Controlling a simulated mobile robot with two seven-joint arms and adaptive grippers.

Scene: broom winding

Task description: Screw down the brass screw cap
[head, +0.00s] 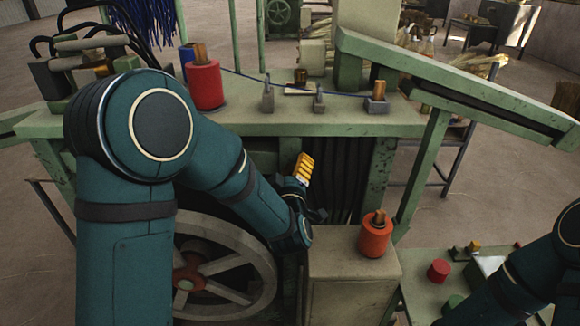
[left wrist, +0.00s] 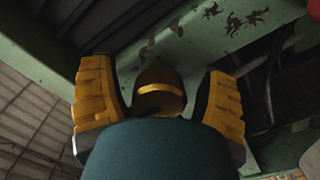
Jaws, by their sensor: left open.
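My left gripper (head: 303,167) is below the bench's front edge, before the dark slats, apart from that piece. In the left wrist view my left gripper (left wrist: 160,105) has its two yellow ridged fingers wide apart. A brown domed piece with a yellow band (left wrist: 158,90) shows between them; I cannot tell whether it belongs to the gripper. My right arm shows at the lower right, its gripper out of view.
The green bench (head: 240,122) carries a red spool (head: 205,85), grey guide posts (head: 268,94) and a blue cord. An orange spool (head: 375,236) stands on a box (head: 350,262) at the front. A spoked wheel (head: 222,268) is at the lower left.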

